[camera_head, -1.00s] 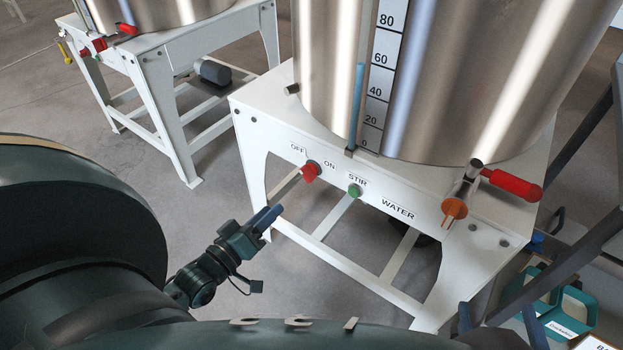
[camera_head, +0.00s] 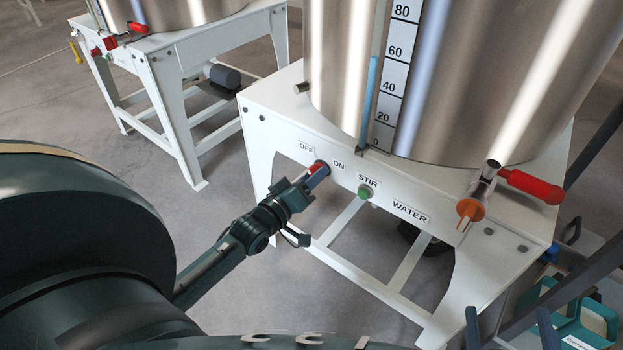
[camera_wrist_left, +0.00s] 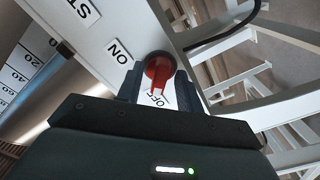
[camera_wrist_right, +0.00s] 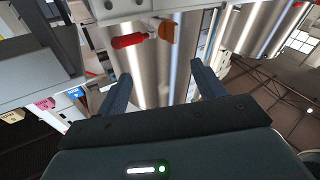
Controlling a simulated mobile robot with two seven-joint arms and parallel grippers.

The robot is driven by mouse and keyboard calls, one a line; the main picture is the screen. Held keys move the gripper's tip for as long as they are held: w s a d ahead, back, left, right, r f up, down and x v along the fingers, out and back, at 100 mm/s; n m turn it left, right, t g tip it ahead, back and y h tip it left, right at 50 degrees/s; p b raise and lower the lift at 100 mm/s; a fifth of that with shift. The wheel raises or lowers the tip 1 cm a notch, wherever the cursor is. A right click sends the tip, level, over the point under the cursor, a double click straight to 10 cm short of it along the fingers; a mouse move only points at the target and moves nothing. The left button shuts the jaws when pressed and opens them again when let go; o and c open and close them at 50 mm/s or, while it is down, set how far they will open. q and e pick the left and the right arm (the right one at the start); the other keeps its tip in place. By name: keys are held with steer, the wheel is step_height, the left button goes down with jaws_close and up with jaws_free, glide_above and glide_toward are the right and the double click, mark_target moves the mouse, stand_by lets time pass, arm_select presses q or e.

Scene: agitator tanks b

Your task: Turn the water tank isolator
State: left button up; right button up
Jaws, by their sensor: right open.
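The water tank isolator is a red rotary knob (camera_head: 313,167) on the white stand's front panel, between the OFF and ON labels. In the left wrist view the knob (camera_wrist_left: 159,70) lies between my left gripper's fingers, its narrow grip lying toward the OFF label (camera_wrist_left: 157,97). My left gripper (camera_head: 316,178) is at the panel; its fingers stand apart on either side of the knob, partly hiding it in the head view. Contact with the narrow grip is not visible. My right gripper (camera_head: 508,322) is open and empty at the lower right; its fingers also show in the right wrist view (camera_wrist_right: 162,88).
A green STIR button (camera_head: 364,192) is just right of the knob. The steel water tank (camera_head: 450,90) stands above, with an orange valve knob (camera_head: 470,209) and red handle (camera_head: 532,186). A second stand (camera_head: 165,75) is at back left. Teal bins (camera_head: 578,325) are at lower right.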

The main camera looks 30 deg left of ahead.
arm_select(q)
steer(key=c, duration=0.6)
